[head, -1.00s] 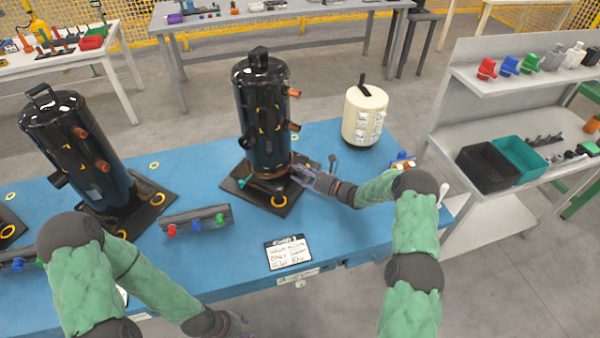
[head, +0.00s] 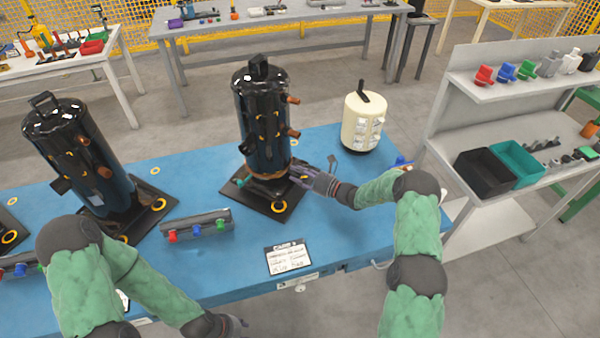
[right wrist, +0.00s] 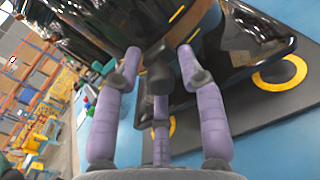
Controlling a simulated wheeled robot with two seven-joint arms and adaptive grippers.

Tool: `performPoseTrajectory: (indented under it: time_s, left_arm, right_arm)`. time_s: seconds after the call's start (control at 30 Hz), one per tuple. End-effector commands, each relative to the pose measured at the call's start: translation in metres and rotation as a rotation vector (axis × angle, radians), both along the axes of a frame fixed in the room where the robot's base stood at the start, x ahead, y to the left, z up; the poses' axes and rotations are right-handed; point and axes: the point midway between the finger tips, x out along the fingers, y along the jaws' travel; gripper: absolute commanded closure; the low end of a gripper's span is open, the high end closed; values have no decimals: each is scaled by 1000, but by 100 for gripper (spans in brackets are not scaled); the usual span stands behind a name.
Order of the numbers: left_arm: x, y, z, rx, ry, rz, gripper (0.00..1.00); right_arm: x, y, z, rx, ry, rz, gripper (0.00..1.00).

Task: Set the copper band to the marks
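The tall black compressor (head: 262,120) stands upright on a dark base plate (head: 243,193) in the middle of the blue table. A copper-coloured band (head: 268,174) runs around its lower end, partly hidden in the head view. Small yellow marks show on the black body, also in the right wrist view (right wrist: 176,14). My right gripper (head: 308,172) is at the lower right side of the compressor, close to the band. In the right wrist view its purple fingers (right wrist: 158,62) are spread apart; contact is unclear. My left gripper (head: 238,322) is low at the table's front, its fingers mostly hidden.
A second black compressor (head: 75,150) stands at the left. A cream canister (head: 364,120) stands at the right back. A grey block with coloured knobs (head: 197,226) and a written card (head: 289,257) lie in front.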

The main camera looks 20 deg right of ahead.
Motion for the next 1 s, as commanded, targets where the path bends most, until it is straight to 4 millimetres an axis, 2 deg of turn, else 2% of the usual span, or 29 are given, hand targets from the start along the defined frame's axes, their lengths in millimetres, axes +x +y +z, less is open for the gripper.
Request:
performPoseTrajectory:
  time_s: [0.33,0.47,0.8,1.0]
  left_arm:
    - [0,0,0,0,0,0,59]
    - [0,0,0,0,0,0,59]
    - [0,0,0,0,0,0,59]
    - [0,0,0,0,0,0,59]
  right_arm:
    - [0,-4,1,-2,-2,-6,55]
    - [-7,-12,1,-3,-3,-8,55]
    - [-53,-57,1,-3,-1,-7,55]
    - [-75,-77,0,-1,-2,-5,55]
